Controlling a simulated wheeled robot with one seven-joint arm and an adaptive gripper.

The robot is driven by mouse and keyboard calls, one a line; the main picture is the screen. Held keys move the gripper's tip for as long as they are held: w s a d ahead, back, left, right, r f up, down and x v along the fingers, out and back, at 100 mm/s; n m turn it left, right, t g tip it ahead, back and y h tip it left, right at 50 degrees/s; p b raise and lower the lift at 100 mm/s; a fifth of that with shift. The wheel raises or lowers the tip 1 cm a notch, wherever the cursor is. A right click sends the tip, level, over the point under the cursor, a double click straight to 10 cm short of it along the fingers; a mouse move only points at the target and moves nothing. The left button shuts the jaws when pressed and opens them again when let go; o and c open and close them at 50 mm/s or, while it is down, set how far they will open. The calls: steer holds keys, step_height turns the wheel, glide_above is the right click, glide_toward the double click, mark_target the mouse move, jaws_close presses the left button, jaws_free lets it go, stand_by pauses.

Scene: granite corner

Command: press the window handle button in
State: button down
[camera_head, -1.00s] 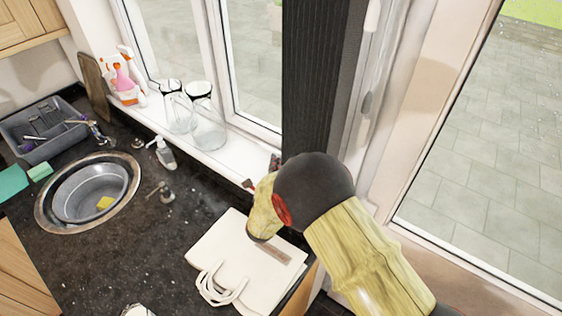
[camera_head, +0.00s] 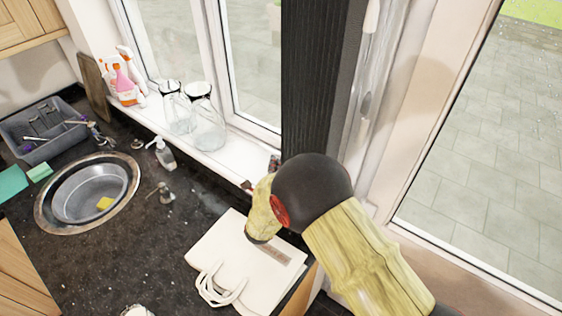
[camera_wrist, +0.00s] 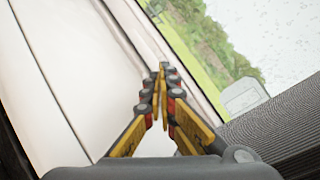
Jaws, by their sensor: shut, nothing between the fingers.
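My gripper (camera_wrist: 162,72) shows in the wrist view with its yellow and black fingers together at the tips and nothing between them. The fingertips appear in front of or near the white window frame (camera_wrist: 60,70), beside the glass edge; I cannot tell whether they touch it. I cannot make out the window handle or its button for certain in the wrist view. In the head view, a pale elongated fitting (camera_head: 366,105) on the window frame may be a handle. My arm hides my gripper in the head view.
A dark ribbed column (camera_head: 315,85) stands close to my arm; a dark ribbed surface (camera_wrist: 275,125) fills the wrist view's lower right. Glass jars (camera_head: 208,125) and spray bottles (camera_head: 125,82) stand on the sill. A white bag (camera_head: 235,255) lies on the counter near the sink (camera_head: 90,192).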

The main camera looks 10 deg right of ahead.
steer(key=shift+s+a, duration=0.45)
steer(key=shift+s+a+p, duration=0.4)
steer(key=shift+s+a, duration=1.4)
steer(key=shift+s+f, duration=0.1)
